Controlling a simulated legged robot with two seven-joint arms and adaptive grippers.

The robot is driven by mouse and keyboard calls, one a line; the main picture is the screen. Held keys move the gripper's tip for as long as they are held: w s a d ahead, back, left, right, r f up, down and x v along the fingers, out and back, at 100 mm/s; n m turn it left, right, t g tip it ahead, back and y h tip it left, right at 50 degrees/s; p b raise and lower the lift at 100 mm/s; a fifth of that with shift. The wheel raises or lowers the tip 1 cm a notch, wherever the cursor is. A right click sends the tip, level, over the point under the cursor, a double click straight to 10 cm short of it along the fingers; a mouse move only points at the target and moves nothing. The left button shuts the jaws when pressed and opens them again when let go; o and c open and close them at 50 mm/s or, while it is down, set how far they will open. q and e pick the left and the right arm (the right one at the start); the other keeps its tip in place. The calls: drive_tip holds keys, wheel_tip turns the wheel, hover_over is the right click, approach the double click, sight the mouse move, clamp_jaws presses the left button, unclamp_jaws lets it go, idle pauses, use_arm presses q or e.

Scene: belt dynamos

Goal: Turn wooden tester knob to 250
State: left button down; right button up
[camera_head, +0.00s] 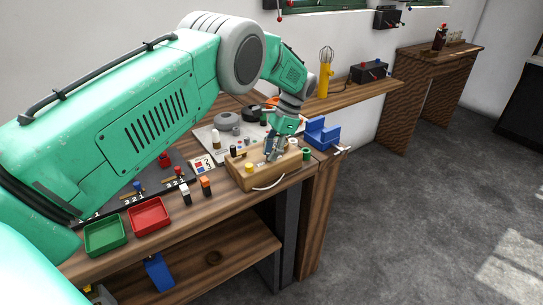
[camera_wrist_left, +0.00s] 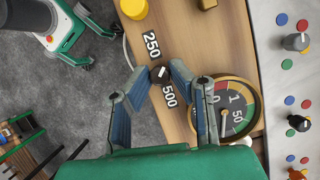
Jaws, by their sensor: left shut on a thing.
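The wooden tester (camera_head: 240,180) is a light wood box near the front edge of the bench. In the left wrist view its top (camera_wrist_left: 195,40) carries a small dark knob (camera_wrist_left: 160,73) with a white mark. The labels 250 (camera_wrist_left: 152,45) and 500 (camera_wrist_left: 170,95) lie beside the knob, and a round gauge (camera_wrist_left: 226,108) is to its right, partly covered by a finger. My left gripper (camera_head: 274,152) is over the tester, its blue-grey fingers shut on the knob from both sides. The exact direction of the mark is hard to tell. My right gripper is not in view.
A yellow knob (camera_head: 249,167) and other posts stand on the tester. A blue block holder (camera_head: 322,134) is close at its right. Red (camera_head: 149,216) and green (camera_head: 105,236) trays lie at the left. A pale board (camera_wrist_left: 290,75) with coloured dots lies beside the tester.

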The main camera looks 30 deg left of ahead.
use_arm(q)
drive_tip(key=shift+w+n+h+b, duration=0.1)
drive_tip(key=shift+n+h+b, duration=0.3)
drive_tip(key=shift+n, duration=0.7)
drive_tip(key=c, duration=1.6)
unclamp_jaws()
drive_tip(key=shift+o, duration=0.7)
drive_tip(key=shift+w+a+f, duration=0.1)
drive_tip(key=shift+r, duration=0.25)
drive_tip(key=v, duration=0.3)
drive_tip(key=w+v, duration=0.1)
drive_tip(key=v, duration=0.2)
drive_tip(key=shift+w+r, duration=0.15)
drive_tip(key=shift+r, duration=0.1)
